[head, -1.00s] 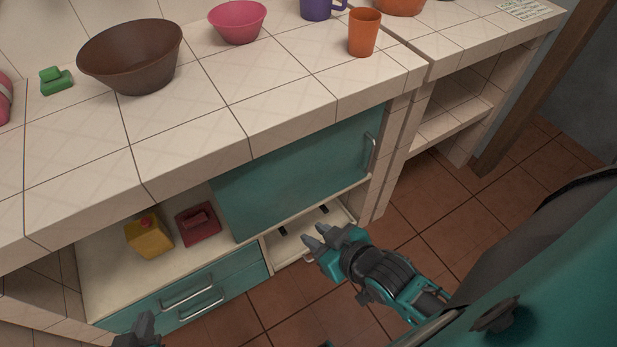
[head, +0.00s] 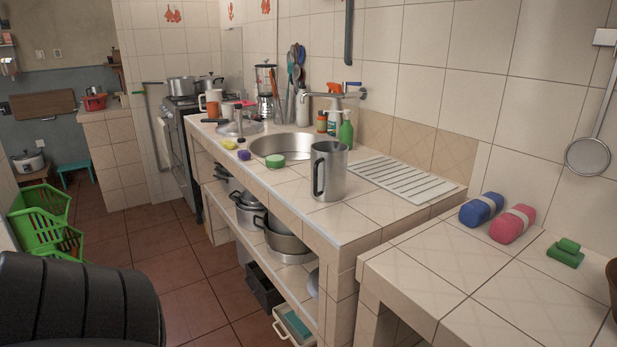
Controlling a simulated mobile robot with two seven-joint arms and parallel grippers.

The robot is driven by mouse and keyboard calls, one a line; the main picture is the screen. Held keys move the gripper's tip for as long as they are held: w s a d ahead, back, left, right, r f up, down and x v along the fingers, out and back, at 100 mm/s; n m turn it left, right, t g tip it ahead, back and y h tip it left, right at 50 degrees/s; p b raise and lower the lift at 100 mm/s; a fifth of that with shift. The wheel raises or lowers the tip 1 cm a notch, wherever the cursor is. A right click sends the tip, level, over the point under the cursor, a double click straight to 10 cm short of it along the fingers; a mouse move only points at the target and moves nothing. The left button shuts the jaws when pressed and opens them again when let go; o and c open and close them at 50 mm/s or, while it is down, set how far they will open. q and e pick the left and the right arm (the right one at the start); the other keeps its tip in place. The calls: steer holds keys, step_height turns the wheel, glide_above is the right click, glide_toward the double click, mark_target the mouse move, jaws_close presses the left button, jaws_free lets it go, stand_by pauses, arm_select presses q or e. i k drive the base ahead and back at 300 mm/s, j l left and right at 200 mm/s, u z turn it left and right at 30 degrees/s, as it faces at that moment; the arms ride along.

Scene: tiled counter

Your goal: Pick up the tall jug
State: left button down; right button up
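A tall metal jug (head: 329,173) with a dark handle on its left side stands upright near the front edge of the tiled sink counter (head: 375,208). It is to the right of the sink basin (head: 283,147) and left of the ridged drainboard. Nothing touches it that I can see. Neither of my grippers shows in the head view now.
A green round item (head: 275,161) lies between jug and sink. The drainboard (head: 400,183) is to the right. Blue (head: 481,208) and pink (head: 512,224) rolls and a green block (head: 566,252) lie on the nearer counter. Pots (head: 285,238) fill the shelf below.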

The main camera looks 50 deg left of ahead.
mark_target(329, 158)
steer(key=u, duration=1.4)
steer(key=i+u, duration=0.25)
steer(key=u, duration=0.2)
